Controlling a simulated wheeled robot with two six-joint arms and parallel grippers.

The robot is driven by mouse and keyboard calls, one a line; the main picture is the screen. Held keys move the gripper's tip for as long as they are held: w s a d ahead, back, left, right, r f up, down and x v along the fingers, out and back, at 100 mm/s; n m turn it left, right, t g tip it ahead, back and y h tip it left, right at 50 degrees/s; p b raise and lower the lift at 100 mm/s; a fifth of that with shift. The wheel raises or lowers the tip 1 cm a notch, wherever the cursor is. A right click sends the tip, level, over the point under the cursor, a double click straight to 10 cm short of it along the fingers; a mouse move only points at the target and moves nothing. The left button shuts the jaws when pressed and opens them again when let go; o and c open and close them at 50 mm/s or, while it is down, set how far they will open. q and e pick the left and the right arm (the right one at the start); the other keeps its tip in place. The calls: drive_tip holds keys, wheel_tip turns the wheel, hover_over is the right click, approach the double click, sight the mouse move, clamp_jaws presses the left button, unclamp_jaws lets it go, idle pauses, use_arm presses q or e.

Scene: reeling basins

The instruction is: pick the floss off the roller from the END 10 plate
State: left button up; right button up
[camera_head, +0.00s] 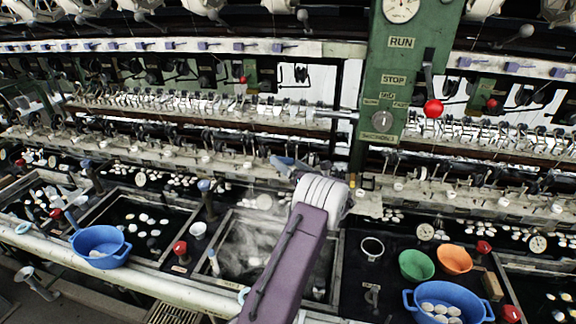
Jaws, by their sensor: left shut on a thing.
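My left arm comes up from the bottom middle, a purple link with a white ribbed wrist. My left gripper (308,168) is at the roller bench (240,160), just left of the green control post (385,100). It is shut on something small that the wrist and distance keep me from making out. Rollers and reeling fittings (215,105) run along the machine behind it. I cannot pick out the floss or read an END 10 plate. My right gripper is not in view.
A steaming basin (236,222) lies below the wrist. A blue pan (100,232) is at left. A blue tub (412,302), green bowl (416,257) and orange bowl (454,252) stand at right. A red-knobbed lever (433,108) sticks out from the post.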

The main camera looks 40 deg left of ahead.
use_arm(q)
drive_tip(key=shift+w+d+f, duration=0.1)
drive_tip(key=shift+w+d, duration=0.2)
drive_tip(key=shift+d, duration=0.25)
drive_tip(key=shift+s+a, duration=0.1)
drive_tip(key=shift+a, duration=0.15)
drive_tip(key=shift+s+a, duration=0.35)
drive_tip(key=shift+a, duration=0.2)
drive_tip(key=shift+w+d+f, duration=0.1)
drive_tip(key=shift+w+d, duration=0.05)
drive_tip(key=shift+d, duration=0.05)
drive_tip(key=shift+w+d, duration=0.3)
drive_tip(key=shift+d, duration=0.3)
drive_tip(key=shift+s+a+b, duration=0.1)
drive_tip(key=shift+a+b, duration=0.2)
drive_tip(key=shift+b, duration=0.05)
drive_tip(key=shift+s+a, duration=0.3)
drive_tip(key=shift+a, duration=0.25)
